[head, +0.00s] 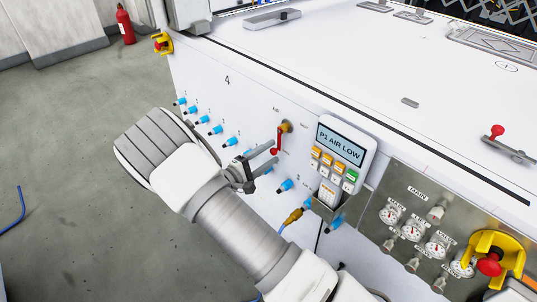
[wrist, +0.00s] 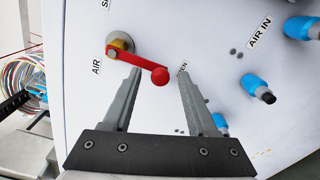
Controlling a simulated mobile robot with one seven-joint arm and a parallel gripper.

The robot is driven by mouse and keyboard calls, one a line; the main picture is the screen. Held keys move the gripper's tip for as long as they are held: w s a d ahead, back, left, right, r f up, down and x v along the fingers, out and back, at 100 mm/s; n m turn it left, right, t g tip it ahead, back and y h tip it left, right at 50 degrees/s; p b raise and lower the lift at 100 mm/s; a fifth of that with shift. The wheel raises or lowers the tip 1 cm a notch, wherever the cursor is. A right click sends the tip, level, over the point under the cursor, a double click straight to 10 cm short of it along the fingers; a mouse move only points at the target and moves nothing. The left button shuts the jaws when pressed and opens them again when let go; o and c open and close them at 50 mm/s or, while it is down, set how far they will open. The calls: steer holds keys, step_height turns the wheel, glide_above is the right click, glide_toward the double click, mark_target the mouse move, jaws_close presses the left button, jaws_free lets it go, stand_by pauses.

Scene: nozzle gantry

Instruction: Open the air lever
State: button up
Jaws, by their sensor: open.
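The red air lever (head: 278,142) sits on the white front panel, on a brass valve body (head: 286,127). In the head view its handle hangs down from the pivot. In the wrist view the lever (wrist: 138,63) runs right and slightly down to a round red knob (wrist: 160,76). My gripper (head: 271,154) is open, its fingers pointing at the panel beside the lever. In the wrist view the knob lies between the two fingertips of my gripper (wrist: 160,74), near the left one. I cannot tell whether they touch. An "AIR" label is beside the valve; another label is partly hidden by the right finger.
Several blue fittings (wrist: 257,87) stick out of the panel around the lever. A pendant reading "P1 AIR LOW" (head: 341,146) hangs to the right in the head view. A gauge plate (head: 420,205) and a yellow-guarded red button (head: 489,262) are further right.

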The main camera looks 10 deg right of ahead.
steer(key=p+v, duration=0.3)
steer(key=v, duration=1.4)
steer(key=shift+a+p, duration=0.15)
steer(key=shift+p, duration=0.15)
steer(key=shift+s+r, duration=0.1)
steer(key=shift+r, duration=0.05)
